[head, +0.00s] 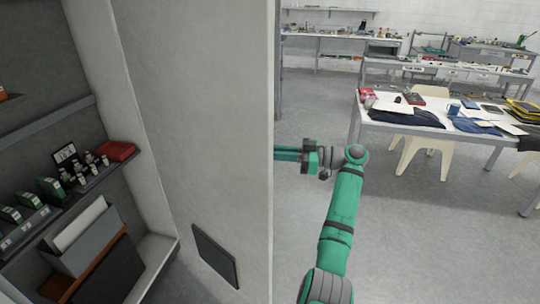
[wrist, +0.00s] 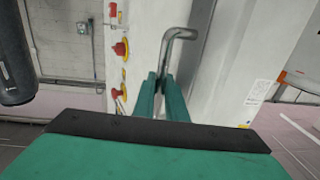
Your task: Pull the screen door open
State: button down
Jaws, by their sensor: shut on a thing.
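In the wrist view, a bent grey metal handle (wrist: 180,34) rises between the fingertips of my gripper (wrist: 163,84). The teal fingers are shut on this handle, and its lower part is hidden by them. A tall pale panel (wrist: 238,60) stands behind and to the right of the handle; which panel is the screen door is unclear. In the head view my gripper (head: 288,154) reaches left past the edge of a tall white wall (head: 225,120). Its fingertips and the handle are hidden behind that wall there.
Red emergency buttons on yellow bases (wrist: 120,49) sit on the white face left of the handle. Shelves with small goods (head: 75,170) are at the left of the head view. A cluttered table (head: 440,128) with pale chairs stands at the right. The floor around my arm is clear.

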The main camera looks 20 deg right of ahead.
jog(key=shift+d, duration=0.1)
dwell(0.3)
jog(key=c, duration=1.8)
grip_release()
jog(key=v, duration=1)
jog(key=shift+s+d, duration=0.2)
jog(key=shift+d, duration=0.1)
